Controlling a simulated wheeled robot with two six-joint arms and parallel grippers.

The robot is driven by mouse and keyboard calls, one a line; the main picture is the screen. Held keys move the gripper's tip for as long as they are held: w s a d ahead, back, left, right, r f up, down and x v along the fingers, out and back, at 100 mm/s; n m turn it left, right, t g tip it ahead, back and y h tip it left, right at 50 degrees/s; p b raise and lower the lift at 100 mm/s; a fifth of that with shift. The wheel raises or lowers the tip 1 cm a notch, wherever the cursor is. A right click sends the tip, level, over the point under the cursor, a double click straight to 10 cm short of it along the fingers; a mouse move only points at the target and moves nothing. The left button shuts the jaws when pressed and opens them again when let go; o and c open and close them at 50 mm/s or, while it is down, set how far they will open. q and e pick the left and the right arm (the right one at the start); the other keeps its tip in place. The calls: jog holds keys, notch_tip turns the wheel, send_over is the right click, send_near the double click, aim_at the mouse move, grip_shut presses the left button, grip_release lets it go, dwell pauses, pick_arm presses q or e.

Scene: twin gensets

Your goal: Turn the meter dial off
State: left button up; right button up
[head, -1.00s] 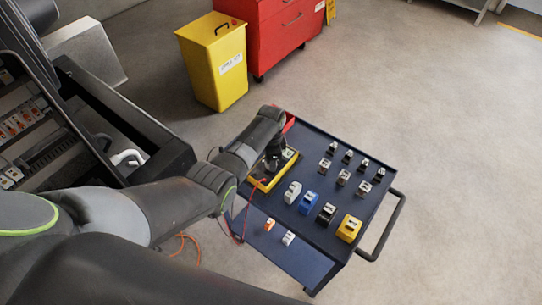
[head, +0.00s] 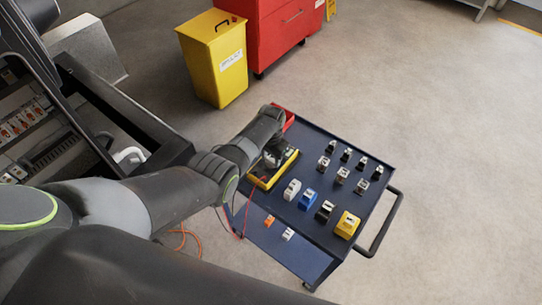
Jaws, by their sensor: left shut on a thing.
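The meter (head: 266,187) is a yellow-edged box lying on the dark blue cart top, near its left edge. My left gripper (head: 270,163) is down on the meter from above, and my wrist covers much of its face. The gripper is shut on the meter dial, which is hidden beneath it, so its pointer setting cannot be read. Thin red and dark leads hang from the meter over the cart's side. My right gripper is not in view.
The cart top (head: 320,228) carries several small blocks and breakers, among them a yellow one (head: 347,225). A red bin (head: 287,119) sits at its far corner. An open cabinet (head: 160,155) stands left, a yellow bin (head: 218,75) behind. The floor to the right is clear.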

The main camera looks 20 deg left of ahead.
aim_at(271, 159)
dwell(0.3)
pick_arm(q)
jog(key=o, duration=1)
jog(key=shift+r, duration=0.15)
jog(key=shift+r, duration=0.25)
notch_tip(271, 159, up, 6)
jog(key=shift+f+p, duration=0.1)
jog(key=shift+p, duration=0.55)
notch_tip(271, 159, up, 11)
jog(key=shift+f+b, duration=0.1)
jog(key=shift+b, duration=0.65)
